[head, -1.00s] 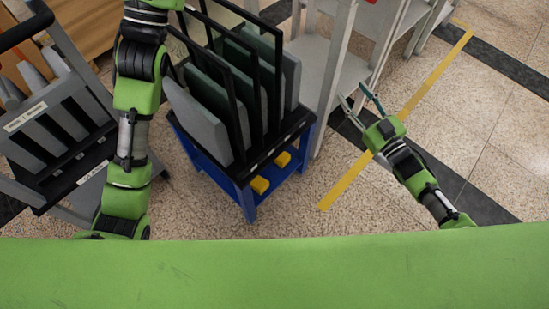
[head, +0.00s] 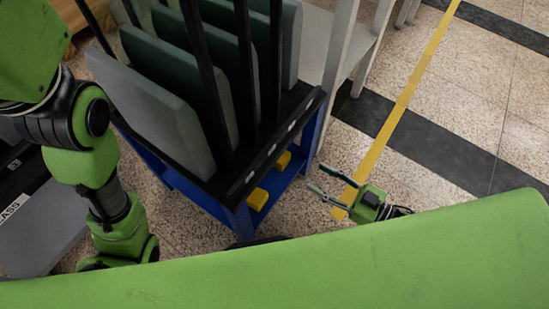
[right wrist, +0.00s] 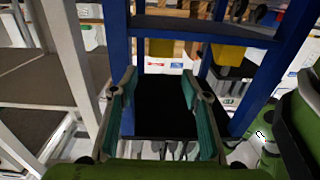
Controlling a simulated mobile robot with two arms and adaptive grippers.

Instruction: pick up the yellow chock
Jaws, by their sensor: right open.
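Two yellow chocks sit on the lower ledge of a blue cart in the head view: a nearer one (head: 258,199) and a farther one (head: 282,160). I cannot tell which one the task means. Two yellow blocks also show in the right wrist view, one right of centre (right wrist: 228,54) and one near the middle (right wrist: 160,47). My right gripper (head: 318,178) is open and empty, just right of the cart, apart from both chocks. Its spread fingers also show in the right wrist view (right wrist: 160,82). My left arm enters at the left; its gripper is out of view.
The blue cart (head: 237,222) carries grey and dark green panels (head: 165,95) between black uprights. A light grey rack (head: 338,65) stands close behind it. Another cart (head: 40,230) is at the left. Open speckled floor with a yellow line (head: 408,88) lies at the right.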

